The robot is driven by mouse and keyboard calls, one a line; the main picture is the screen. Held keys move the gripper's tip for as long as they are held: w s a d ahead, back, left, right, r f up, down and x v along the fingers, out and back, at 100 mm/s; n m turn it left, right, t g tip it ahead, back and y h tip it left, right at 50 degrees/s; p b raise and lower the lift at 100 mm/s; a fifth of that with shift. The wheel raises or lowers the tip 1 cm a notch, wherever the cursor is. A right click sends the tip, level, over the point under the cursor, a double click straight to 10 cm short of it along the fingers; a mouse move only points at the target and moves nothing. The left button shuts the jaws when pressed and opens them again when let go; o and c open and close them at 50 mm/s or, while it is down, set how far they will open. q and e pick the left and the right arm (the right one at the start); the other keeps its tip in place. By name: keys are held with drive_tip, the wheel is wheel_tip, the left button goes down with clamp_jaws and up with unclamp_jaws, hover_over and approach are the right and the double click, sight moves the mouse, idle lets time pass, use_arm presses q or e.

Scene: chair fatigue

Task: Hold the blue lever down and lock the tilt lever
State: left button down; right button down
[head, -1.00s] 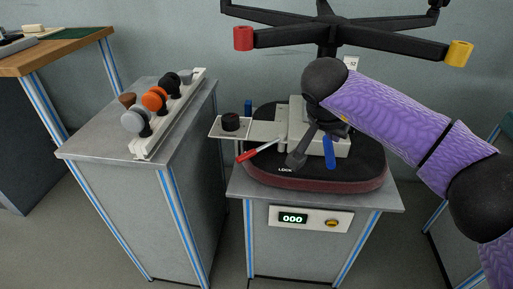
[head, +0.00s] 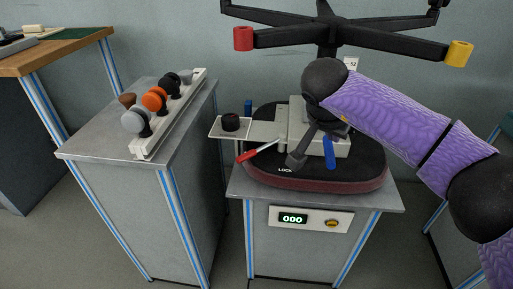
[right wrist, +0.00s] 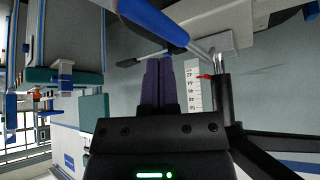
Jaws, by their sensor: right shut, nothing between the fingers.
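The blue lever (head: 329,152) sticks out from the pale mechanism (head: 300,118) on the upturned chair seat (head: 360,170). A dark paddle, seemingly the tilt lever (head: 297,159), slants beside it, its wide end near the LOCK label (head: 285,170). In the right wrist view the blue lever (right wrist: 155,20) crosses close in front, with a dark paddle (right wrist: 130,62) beyond. My right gripper (right wrist: 160,62) is shut and empty, its tips close below the blue lever; contact cannot be told. In the head view my arm hides most of it. My left gripper is out of view.
A red-handled lever (head: 252,154) and a black knob (head: 231,122) on a plate lie left of the mechanism. The chair base (head: 340,38) spreads above. A side bench (head: 95,140) holds a rack of knobs (head: 155,100). The counter (head: 293,218) reads 000.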

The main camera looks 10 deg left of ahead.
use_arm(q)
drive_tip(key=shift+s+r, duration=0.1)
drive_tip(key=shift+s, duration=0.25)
use_arm(e)
drive_tip(key=shift+f, duration=0.1)
drive_tip(key=shift+f, duration=0.1)
drive_tip(key=shift+f+b, duration=0.3)
drive_tip(key=shift+f, duration=0.35)
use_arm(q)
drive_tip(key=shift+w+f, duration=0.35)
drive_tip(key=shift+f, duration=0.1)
use_arm(e)
drive_tip(key=shift+f, duration=0.25)
